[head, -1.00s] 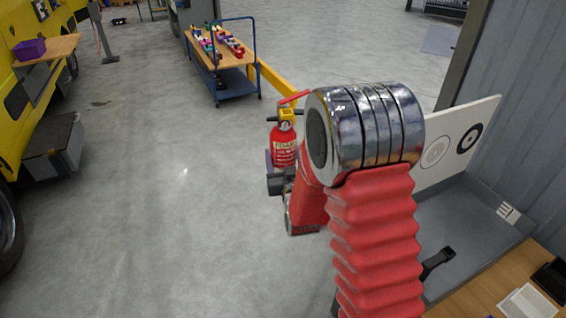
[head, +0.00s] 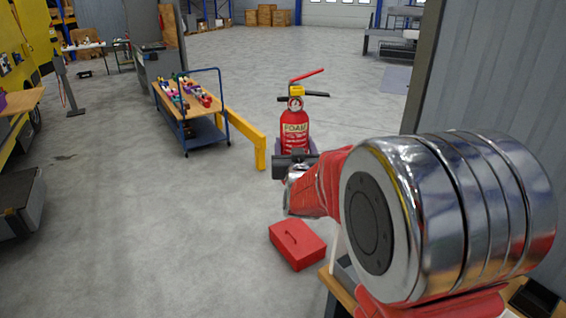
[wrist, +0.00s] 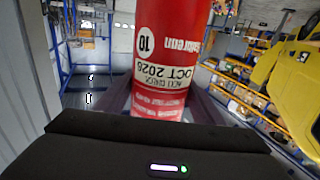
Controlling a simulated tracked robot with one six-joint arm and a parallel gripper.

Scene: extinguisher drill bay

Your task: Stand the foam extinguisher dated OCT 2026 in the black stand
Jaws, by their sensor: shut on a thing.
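The red foam extinguisher (head: 295,131) shows in the head view, upright, with a FOAM label, yellow collar, gauge, black hose and raised red lever. My gripper (head: 294,152) is shut around its lower body and holds it out ahead of my arm. In the wrist view the extinguisher's red body (wrist: 171,40) stands between the jaws. I cannot make out the black stand in either view.
A red toolbox (head: 298,243) lies on the floor below my arm. A blue trolley (head: 203,132) with bottles and a yellow barrier (head: 245,137) stand beyond, to the left. A wooden bench (head: 345,290) with a black tray (head: 534,299) is at lower right.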

